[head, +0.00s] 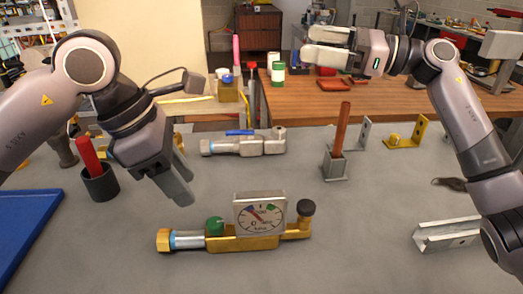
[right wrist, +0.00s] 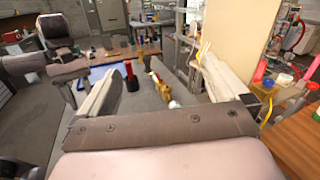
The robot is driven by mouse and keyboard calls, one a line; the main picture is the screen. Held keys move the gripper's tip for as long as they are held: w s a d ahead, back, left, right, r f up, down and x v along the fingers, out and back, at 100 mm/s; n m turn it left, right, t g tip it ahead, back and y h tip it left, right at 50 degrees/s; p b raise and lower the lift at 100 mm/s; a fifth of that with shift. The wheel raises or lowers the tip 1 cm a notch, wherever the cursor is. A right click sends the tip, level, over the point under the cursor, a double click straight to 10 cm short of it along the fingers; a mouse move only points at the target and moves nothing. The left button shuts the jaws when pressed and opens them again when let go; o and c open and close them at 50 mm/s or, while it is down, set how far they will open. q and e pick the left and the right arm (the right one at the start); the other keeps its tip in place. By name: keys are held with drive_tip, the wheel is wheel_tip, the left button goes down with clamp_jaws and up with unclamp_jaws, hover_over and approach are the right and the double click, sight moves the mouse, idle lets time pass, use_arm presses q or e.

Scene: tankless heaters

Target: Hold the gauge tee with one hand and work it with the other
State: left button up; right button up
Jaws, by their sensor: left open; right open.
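The gauge tee lies on the grey worktop in the head view, with a brass body (head: 262,243), a square dial gauge (head: 259,215), a green knob (head: 215,226) and a dark knob (head: 306,208). My right gripper (head: 326,46) is open and empty, raised high over the back of the worktop, far from the tee. Its two fingers also show in the right wrist view (right wrist: 160,68).
A grey valve fitting with a blue lever (head: 240,131) lies behind the tee. A dark cup with a red handle (head: 98,183) and a blue mat (head: 22,228) are left. A holder with a brown stick (head: 340,140) and a metal channel (head: 447,236) are right.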

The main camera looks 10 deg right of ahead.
drive_tip(key=s+a+f+n+g+h, duration=0.5)
drive_tip(key=s+a+n+g, duration=0.25)
drive_tip(key=a+n, duration=0.35)
drive_tip(key=n+h, duration=0.8)
drive_tip(key=h, duration=0.2)
hover_over(260, 195)
drive_tip(key=a, duration=0.1)
drive_tip(key=x, duration=0.2)
drive_tip(key=d+x, duration=0.1)
drive_tip(key=x, duration=0.1)
drive_tip(key=w+x, duration=0.1)
drive_tip(key=x, duration=0.2)
drive_tip(key=shift+d+f, duration=0.15)
drive_tip(key=shift+f, duration=0.1)
drive_tip(key=shift+s+d+f+n+t+h, duration=0.1)
drive_tip(key=shift+d+n+t+h, duration=0.15)
drive_tip(key=shift+h, duration=0.3)
drive_tip(key=shift+s+d+f+n+t+h, duration=0.15)
drive_tip(key=shift+d+n+h, duration=0.15)
drive_tip(key=shift+h, duration=0.25)
drive_tip(key=shift+f+n, duration=0.15)
drive_tip(key=shift+n, duration=0.1)
drive_tip(key=shift+d+f, duration=0.1)
drive_tip(key=shift+f, duration=3.4)
